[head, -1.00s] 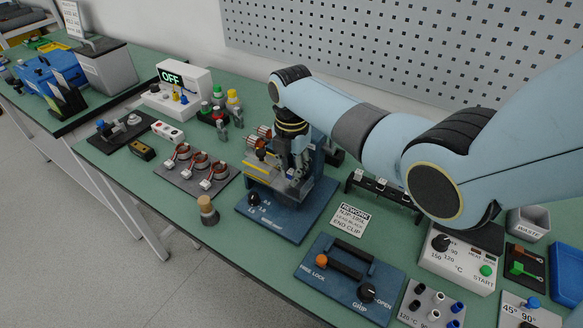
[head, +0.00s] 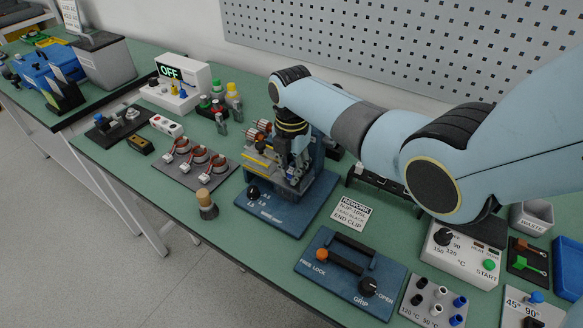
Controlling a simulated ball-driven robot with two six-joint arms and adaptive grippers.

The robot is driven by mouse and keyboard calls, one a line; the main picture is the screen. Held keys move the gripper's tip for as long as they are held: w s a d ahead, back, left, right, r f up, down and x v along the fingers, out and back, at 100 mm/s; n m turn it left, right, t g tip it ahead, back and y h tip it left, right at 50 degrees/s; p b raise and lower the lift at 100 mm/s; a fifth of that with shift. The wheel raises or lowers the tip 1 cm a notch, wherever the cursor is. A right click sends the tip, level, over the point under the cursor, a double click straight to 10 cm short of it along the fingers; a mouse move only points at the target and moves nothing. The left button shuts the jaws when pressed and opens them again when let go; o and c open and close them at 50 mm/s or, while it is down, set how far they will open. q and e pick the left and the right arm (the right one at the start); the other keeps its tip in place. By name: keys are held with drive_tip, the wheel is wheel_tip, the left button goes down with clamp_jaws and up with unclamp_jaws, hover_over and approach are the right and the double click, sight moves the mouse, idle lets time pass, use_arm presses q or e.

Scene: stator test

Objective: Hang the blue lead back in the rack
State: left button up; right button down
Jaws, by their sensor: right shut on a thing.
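My right gripper (head: 293,168) points down at the blue fixture (head: 277,215) in the middle of the bench. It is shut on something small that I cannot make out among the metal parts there. I cannot pick out a blue lead for certain. A low black rack-like holder (head: 352,176) stands behind the fixture to the right, partly hidden by my right arm. I cannot tell whether this is the lead rack. My left gripper is not in view.
A board with several copper-wound stators (head: 199,165) lies left of the fixture. A wooden-topped tool (head: 206,205) stands in front. The white unit (head: 182,86) reads OFF. A clamp block (head: 350,270) and a heater box (head: 462,255) stand at the right.

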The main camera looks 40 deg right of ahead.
sight(290, 171)
drive_tip(key=c, duration=1.2)
unclamp_jaws()
drive_tip(key=shift+o, duration=0.2)
wheel_tip(290, 171, up, 12)
drive_tip(key=shift+w+a, duration=0.1)
drive_tip(key=shift+a, duration=0.05)
